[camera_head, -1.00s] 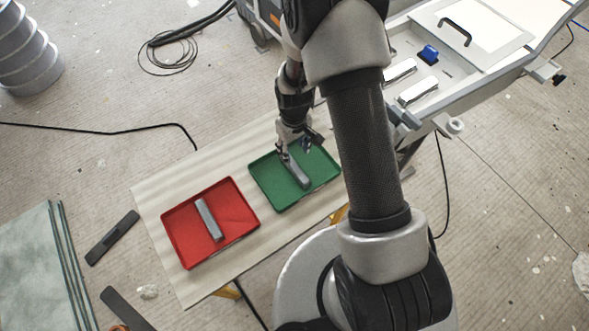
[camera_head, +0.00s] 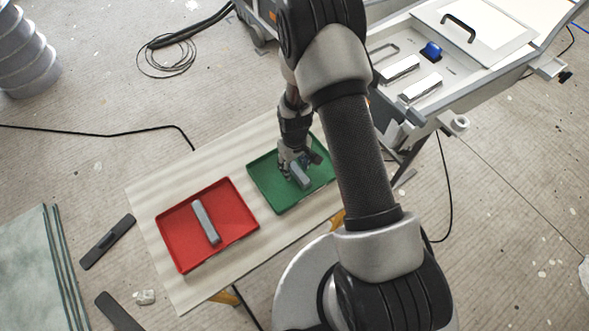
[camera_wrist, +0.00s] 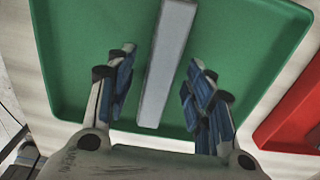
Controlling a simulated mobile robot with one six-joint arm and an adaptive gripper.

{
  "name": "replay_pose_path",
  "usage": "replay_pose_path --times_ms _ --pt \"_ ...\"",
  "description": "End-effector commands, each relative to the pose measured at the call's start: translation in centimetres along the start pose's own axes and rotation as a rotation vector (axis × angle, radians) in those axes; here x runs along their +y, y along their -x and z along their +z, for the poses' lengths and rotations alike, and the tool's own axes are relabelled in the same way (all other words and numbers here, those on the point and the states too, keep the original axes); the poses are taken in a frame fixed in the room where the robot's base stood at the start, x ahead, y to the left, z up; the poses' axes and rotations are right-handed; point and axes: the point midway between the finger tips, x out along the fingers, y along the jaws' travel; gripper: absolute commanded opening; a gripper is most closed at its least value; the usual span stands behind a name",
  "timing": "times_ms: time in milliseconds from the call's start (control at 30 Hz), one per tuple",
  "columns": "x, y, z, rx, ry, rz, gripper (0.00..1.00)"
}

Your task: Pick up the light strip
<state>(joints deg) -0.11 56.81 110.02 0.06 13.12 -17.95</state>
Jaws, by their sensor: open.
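A grey strip (camera_head: 300,176) lies in the green tray (camera_head: 272,196) in the head view. In the wrist view this grey strip (camera_wrist: 166,70) runs lengthwise between the two fingers, with a gap on each side. My gripper (camera_wrist: 160,90) is open, its blue-padded fingers on either side of the strip and not touching it. In the head view my gripper (camera_head: 297,168) is low over the green tray and hides part of the strip. A second grey strip (camera_head: 206,222) lies in the red tray (camera_head: 235,232).
Both trays sit on a pale board (camera_head: 150,215). A white bench (camera_head: 490,75) with metal pieces and a blue item (camera_head: 431,51) stands at upper right. Dark tools (camera_head: 108,242) lie on the floor at left. A black cable (camera_head: 100,129) crosses the floor.

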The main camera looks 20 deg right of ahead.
Motion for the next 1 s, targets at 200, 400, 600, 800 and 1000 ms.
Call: replay_pose_path --times_ms 200,400,600,800,1000 --pt "-0.01 0.06 0.02 0.0 0.0 0.0 0.38" --pt "-0.02 0.06 0.03 -0.001 0.0 0.0 0.24" --pt "-0.02 0.06 0.03 -0.001 0.0 0.0 0.11" --pt "-0.01 0.07 0.02 0.0 0.0 0.0 0.0" --pt "-0.01 0.1 0.02 0.0 0.0 0.0 0.0"
